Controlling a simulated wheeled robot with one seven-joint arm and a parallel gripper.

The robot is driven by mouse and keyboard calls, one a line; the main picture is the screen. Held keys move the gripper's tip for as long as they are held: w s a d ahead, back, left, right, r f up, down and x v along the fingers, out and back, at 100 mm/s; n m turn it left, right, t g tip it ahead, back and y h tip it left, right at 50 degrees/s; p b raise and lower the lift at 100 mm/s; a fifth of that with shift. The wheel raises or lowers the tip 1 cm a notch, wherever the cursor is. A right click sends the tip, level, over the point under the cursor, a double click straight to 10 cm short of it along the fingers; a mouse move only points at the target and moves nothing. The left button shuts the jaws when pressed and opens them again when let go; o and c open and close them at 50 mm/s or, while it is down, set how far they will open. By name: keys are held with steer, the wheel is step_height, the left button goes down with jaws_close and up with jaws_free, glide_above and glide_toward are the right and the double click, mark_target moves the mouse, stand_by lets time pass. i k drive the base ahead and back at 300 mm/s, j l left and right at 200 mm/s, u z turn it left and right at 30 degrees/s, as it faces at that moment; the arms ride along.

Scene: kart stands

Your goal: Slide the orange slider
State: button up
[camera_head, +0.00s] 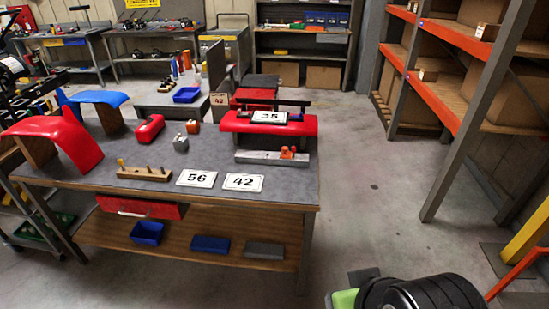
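The orange slider (287,153) is a small orange block on a pale grey rail (256,158). It sits toward the rail's right end, with a short stretch of rail to its right and a longer stretch to its left. The rail lies on the grey-topped workbench (235,150), near its right side, in front of a red curved body (303,126) with a card marked 35. I do not make out my gripper's fingers in this view. Black and green parts that look like my own body show at the bottom right edge.
Cards marked 56 (196,178) and 42 (243,182) lie at the bench's front. A wooden peg block (144,174), a red rounded object (150,128) and a grey block (181,143) stand left. Orange-beamed shelving (447,103) is right. Floor between is clear.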

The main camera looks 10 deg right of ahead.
mark_target(286, 153)
steer(key=i+u, duration=0.3)
steer(key=i, duration=0.25)
steer(key=i+u, duration=0.25)
steer(key=i, duration=0.3)
steer(key=i+l+u, duration=0.3)
steer(key=i, duration=0.2)
steer(key=j, duration=0.1)
